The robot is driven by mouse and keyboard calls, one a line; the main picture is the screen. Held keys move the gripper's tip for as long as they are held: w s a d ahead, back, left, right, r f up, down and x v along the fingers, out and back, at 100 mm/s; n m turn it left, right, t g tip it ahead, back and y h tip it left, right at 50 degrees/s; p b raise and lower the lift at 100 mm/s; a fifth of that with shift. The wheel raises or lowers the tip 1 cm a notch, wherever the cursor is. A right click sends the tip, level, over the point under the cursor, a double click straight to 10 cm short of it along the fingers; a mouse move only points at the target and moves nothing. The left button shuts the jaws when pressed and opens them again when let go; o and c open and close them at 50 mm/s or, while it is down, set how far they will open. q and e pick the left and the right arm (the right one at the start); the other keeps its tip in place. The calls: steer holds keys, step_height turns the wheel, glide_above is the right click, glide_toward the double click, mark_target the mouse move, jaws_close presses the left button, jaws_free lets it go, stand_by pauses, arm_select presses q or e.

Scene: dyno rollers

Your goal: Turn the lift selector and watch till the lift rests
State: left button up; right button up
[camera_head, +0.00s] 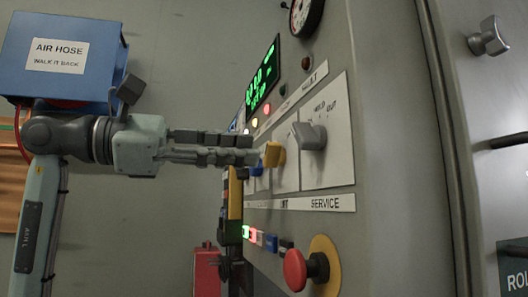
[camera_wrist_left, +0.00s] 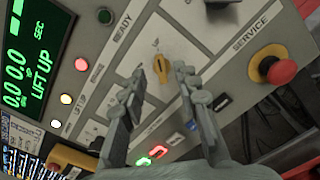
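The lift selector is a yellow knob (camera_head: 273,154) on a pale plate of the control panel, above a partly legible label. In the left wrist view the knob (camera_wrist_left: 162,68) shows between my two fingertips. My left gripper (camera_head: 256,149) points at the panel with its fingers apart, and its tips are just short of the knob; contact cannot be told. The green display (camera_wrist_left: 33,62) reads zeros, "SEC" and "LIFT UP"; it also shows in the head view (camera_head: 262,78). My right gripper is in neither view.
A grey service knob (camera_head: 309,135) sits right beside the lift selector. A red mushroom button (camera_head: 296,270) on a yellow collar stands out below. Lit lamps (camera_wrist_left: 66,99) line the display side. A blue air hose box (camera_head: 62,58) is at the upper left.

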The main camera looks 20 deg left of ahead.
mark_target(266, 150)
arm_select(q)
steer(key=shift+x, duration=1.85)
jaws_close()
